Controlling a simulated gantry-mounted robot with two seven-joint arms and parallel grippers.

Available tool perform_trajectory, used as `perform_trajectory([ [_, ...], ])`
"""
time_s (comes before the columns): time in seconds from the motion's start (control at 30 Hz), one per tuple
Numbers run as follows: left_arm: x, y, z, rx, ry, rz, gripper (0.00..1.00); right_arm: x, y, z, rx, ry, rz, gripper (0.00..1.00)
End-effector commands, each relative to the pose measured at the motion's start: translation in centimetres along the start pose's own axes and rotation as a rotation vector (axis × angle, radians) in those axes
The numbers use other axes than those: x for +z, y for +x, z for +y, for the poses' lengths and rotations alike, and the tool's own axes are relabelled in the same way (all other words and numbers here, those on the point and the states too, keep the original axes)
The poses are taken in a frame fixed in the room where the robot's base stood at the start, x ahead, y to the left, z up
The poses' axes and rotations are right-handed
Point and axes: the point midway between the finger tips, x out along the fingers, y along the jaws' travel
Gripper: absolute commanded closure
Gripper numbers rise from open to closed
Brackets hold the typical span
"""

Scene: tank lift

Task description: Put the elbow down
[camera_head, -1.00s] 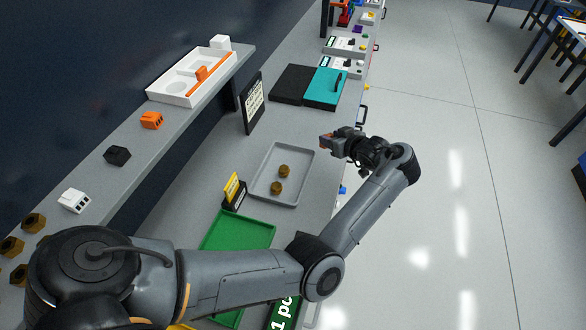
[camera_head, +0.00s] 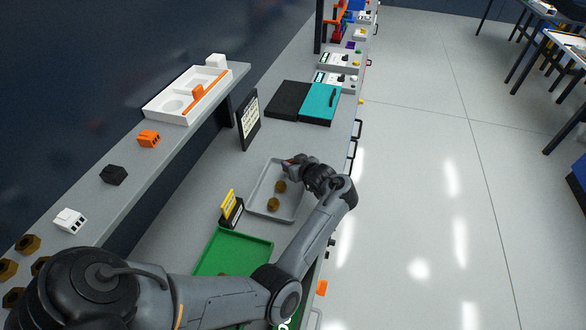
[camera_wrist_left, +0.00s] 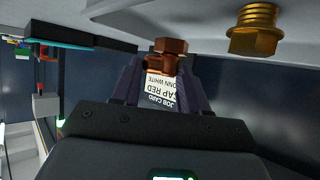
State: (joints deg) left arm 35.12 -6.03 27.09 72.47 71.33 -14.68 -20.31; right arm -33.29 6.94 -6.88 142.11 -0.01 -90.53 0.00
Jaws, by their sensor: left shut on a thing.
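My left gripper (camera_head: 288,162) is over the far end of the grey tray (camera_head: 290,207). Two brass fittings lie in the tray, one farther (camera_head: 280,187) and one nearer (camera_head: 273,204). A brass fitting also shows close by in the left wrist view (camera_wrist_left: 256,30). Whether the held piece touches the tray cannot be told. My right gripper is not in view.
A green tray (camera_head: 235,250) and a yellow sign (camera_head: 228,203) are nearer me. A job card (camera_head: 249,120) stands behind, beside a black and teal case (camera_head: 319,103). The shelf at left holds a white tray (camera_head: 160,112), connectors and several brass fittings.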

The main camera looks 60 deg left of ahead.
Motion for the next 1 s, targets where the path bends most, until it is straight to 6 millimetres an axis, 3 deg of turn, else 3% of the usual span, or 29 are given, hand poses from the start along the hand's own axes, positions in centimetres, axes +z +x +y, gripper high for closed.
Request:
perform_trajectory([
  [0.2, 1.9, 1.1, 0.0, 0.0, 0.0, 0.002, 0.87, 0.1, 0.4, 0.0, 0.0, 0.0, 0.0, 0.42],
  [0.67, 2.4, 1.3, 0.0, 0.0, 0.0, 0.001, 0.87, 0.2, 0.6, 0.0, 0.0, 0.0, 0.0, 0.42],
  [0.7, 2.3, 1.3, 0.0, 0.0, 0.0, 0.001, 0.5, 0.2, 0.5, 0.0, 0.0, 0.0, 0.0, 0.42],
  [0.83, 2.3, 1.3, 0.0, 0.0, 0.0, 0.001, 0.31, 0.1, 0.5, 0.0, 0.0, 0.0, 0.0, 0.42],
  [1.0, 2.3, 1.3, 0.0, 0.0, 0.0, 0.001, 0.31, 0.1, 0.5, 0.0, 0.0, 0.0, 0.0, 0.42],
])
